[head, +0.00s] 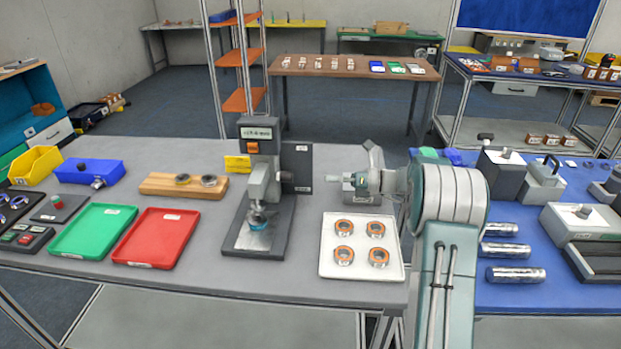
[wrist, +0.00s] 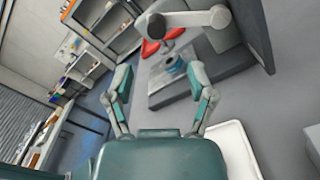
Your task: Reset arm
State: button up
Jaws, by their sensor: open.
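My arm (head: 447,200) rises at the right of the grey table in the head view and bends left over it. My gripper (wrist: 160,78) shows in the wrist view with its two fingers spread wide and nothing between them. In the head view the gripper end is small and partly hidden by my own wrist, above the back edge of the white tray. The grey press machine (head: 262,190) stands left of it, apart from it. In the wrist view the press base (wrist: 160,92) lies beyond the fingers.
The white tray (head: 328,262) holds several copper-coloured rings. A red tray (head: 155,238) and a green tray (head: 93,232) lie at the left, near a wooden block (head: 160,186). Metal cylinders (head: 515,274) lie on the blue mat at the right. Bare table shows between the red tray and the press.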

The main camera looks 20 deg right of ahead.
jog(key=shift+s+d, duration=0.25)
jog(key=shift+d, duration=0.4)
jog(key=s+a+r+n+g+h, duration=0.3)
jog(key=s+a+n+h, duration=0.1)
jog(key=s+a+n, duration=0.35)
jog(key=s+a+r+n+g+h, duration=0.2)
jog(key=s+a+r+n+h, duration=0.1)
jog(key=s+a+n, duration=0.4)
jog(key=s+d+n+t+h, duration=0.2)
jog(key=s+n+h, duration=0.7)
jog(key=s+n, duration=0.6)
jog(key=s+t, duration=0.1)
jog(key=s, duration=0.5)
jog(key=shift+f+t+h, duration=0.3)
jog(key=shift+f, duration=0.1)
